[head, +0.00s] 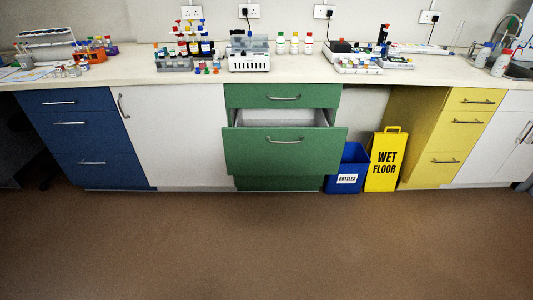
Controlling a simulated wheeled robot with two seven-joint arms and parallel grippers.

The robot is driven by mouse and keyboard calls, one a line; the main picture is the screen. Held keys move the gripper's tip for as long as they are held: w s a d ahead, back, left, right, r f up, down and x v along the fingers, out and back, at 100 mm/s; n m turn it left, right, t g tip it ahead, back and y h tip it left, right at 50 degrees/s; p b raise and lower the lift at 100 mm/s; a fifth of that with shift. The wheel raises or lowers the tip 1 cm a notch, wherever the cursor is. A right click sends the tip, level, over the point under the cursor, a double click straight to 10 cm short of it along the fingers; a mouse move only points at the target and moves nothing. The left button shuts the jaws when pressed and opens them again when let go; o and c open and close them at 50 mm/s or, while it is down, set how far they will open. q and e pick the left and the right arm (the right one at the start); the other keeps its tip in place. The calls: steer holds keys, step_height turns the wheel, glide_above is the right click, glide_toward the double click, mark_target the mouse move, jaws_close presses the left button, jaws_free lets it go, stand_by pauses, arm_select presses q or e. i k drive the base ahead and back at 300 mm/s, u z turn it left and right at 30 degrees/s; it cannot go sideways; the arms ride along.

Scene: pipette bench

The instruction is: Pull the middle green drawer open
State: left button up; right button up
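The green drawer unit (232,180) stands under the bench near the middle of the head view. Its middle green drawer (280,153) is pulled out toward me, and its pale inside (282,118) shows above the front panel. A metal bar handle (284,140) runs across the upper part of that front. The top green drawer (283,95) is shut, with its own handle (284,97). The lower part of the unit is mostly hidden behind the open drawer's front. Neither of my grippers shows in the head view.
A blue bottles bin (347,180) and a yellow wet floor sign (384,165) stand on the floor just right of the green unit. Blue drawers (70,140) and a white cupboard (175,135) are to the left, yellow drawers (445,137) to the right. The brown floor (265,245) in front is clear.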

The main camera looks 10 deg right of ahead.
mark_target(265, 141)
steer(key=z, duration=0.55)
steer(key=i, duration=0.5)
steer(key=z, duration=0.6)
